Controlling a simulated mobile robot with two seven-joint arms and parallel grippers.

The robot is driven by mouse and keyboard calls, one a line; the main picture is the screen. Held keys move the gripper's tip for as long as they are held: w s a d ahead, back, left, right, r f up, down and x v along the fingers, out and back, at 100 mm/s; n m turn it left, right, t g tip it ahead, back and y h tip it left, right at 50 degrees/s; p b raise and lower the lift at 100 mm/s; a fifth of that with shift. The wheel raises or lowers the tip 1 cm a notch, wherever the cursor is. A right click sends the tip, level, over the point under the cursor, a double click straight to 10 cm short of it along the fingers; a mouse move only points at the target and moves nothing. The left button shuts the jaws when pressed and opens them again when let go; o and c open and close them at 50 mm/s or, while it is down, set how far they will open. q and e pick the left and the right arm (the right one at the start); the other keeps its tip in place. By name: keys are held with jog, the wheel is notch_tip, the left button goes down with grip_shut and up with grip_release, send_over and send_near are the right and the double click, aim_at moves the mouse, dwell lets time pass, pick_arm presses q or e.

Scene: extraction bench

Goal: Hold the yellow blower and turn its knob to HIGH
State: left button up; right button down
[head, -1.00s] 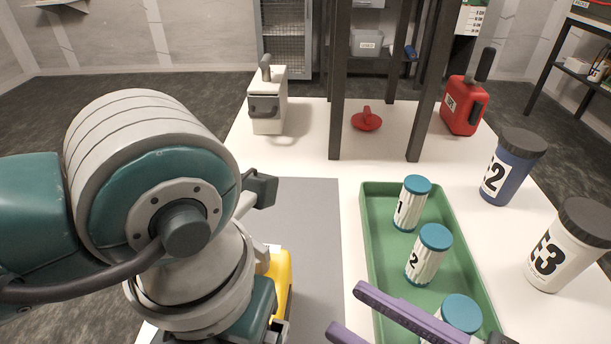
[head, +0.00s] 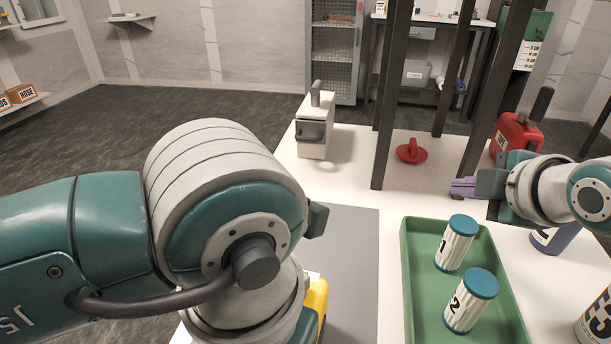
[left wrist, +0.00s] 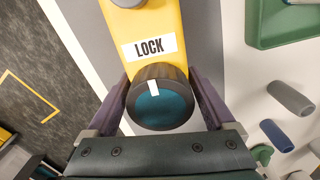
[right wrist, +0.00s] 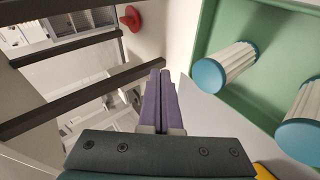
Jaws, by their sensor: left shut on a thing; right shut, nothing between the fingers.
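The yellow blower (head: 315,300) stands on the grey mat, mostly hidden behind my left arm in the head view. My left gripper (left wrist: 160,86) is shut on the knob, one purple finger on each side. My right gripper (head: 463,187) is shut and empty, beyond the green tray. Its fingers touch each other in the right wrist view (right wrist: 160,75). No HIGH label is visible.
The green tray (head: 408,270) holds white canisters with teal lids. A red jerrycan (head: 510,135) is behind my right gripper. Dark posts (head: 390,110), a red handled object (head: 411,151) and a white container (head: 314,138) stand at the back. Bare mat (head: 352,260) lies left of the tray.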

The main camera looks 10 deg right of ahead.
jog(key=s+a+r+m+g+y, duration=0.6)
jog(key=s+a+r+g+y, duration=0.3)
jog(key=a, duration=0.4)
jog(key=shift+g+h, duration=0.6)
jog(key=shift+g, duration=0.2)
jog(key=shift+s+a+f, duration=0.3)
jog(key=shift+a+f, duration=0.85)
jog(key=shift+a, duration=0.35)
jog(key=shift+s+a+f, duration=0.35)
jog(key=shift+a+f, duration=0.75)
jog(key=shift+a, duration=0.4)
jog(key=shift+s+a+f, duration=0.3)
jog(key=shift+a+f, duration=0.85)
jog(key=shift+a, duration=0.35)
jog(key=shift+s+m+t, duration=0.3)
jog(key=shift+m+t, duration=0.3)
jog(key=shift+m, duration=0.3)
